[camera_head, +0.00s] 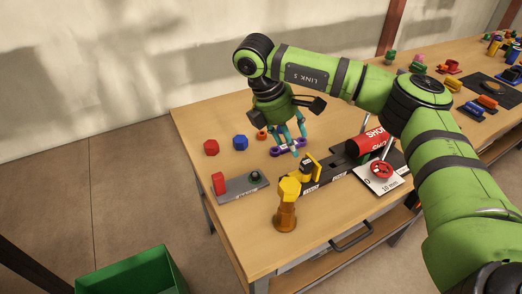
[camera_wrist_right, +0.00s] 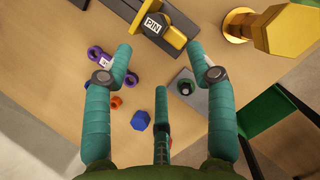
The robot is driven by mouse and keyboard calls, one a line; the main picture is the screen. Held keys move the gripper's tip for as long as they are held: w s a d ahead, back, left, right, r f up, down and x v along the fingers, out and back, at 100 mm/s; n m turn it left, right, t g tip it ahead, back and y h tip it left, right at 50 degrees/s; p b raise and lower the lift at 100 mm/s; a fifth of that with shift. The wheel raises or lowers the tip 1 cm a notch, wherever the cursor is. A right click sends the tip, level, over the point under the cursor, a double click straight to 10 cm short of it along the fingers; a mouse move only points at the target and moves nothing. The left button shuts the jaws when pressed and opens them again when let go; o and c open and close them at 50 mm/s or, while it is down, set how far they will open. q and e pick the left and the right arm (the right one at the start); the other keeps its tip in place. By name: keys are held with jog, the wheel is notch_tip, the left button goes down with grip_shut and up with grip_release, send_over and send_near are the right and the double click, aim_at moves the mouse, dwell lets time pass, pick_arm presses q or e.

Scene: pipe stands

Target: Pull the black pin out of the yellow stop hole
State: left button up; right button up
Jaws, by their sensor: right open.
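The yellow stop (camera_head: 311,161) stands on a black labelled rail in the middle of the table. A dark piece at the yellow stop carries a white label reading PIN in the right wrist view; I take it as the black pin (camera_wrist_right: 170,37). How deep it sits in the hole cannot be told. My right gripper (camera_head: 293,141) is open, pointing down behind and left of the stop. In the right wrist view, my right gripper's teal fingers (camera_wrist_right: 160,52) are spread with nothing between them, and the labelled piece lies beyond the tips. My left gripper is not in view.
A purple link (camera_head: 290,148) lies below my right fingers. Red (camera_head: 211,147) and blue (camera_head: 240,142) nuts lie left. A grey plate (camera_head: 237,191), a tall golden bolt (camera_head: 287,210), a red cylinder (camera_head: 367,143) and a red handwheel (camera_head: 382,169) surround the rail.

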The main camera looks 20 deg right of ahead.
aim_at(306, 161)
jog(key=shift+m, duration=0.3)
jog(key=x, duration=0.3)
jog(key=d+p+x, duration=0.1)
jog(key=x, duration=0.2)
jog(key=shift+d+r, duration=0.1)
jog(key=shift+d, duration=0.05)
jog(key=shift+s+f+p, duration=0.15)
jog(key=shift+f+p, duration=0.2)
jog(key=shift+f, duration=0.25)
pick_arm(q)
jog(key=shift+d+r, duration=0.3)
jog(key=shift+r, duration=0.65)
pick_arm(e)
jog(key=shift+d+f, duration=0.2)
jog(key=shift+a, duration=0.1)
grip_shut()
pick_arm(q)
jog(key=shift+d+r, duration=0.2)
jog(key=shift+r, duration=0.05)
pick_arm(e)
jog(key=shift+r, duration=0.4)
pick_arm(q)
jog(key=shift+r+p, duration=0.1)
jog(key=shift+p, duration=0.2)
pick_arm(e)
jog(key=shift+r, duration=0.25)
jog(key=shift+r, duration=0.1)
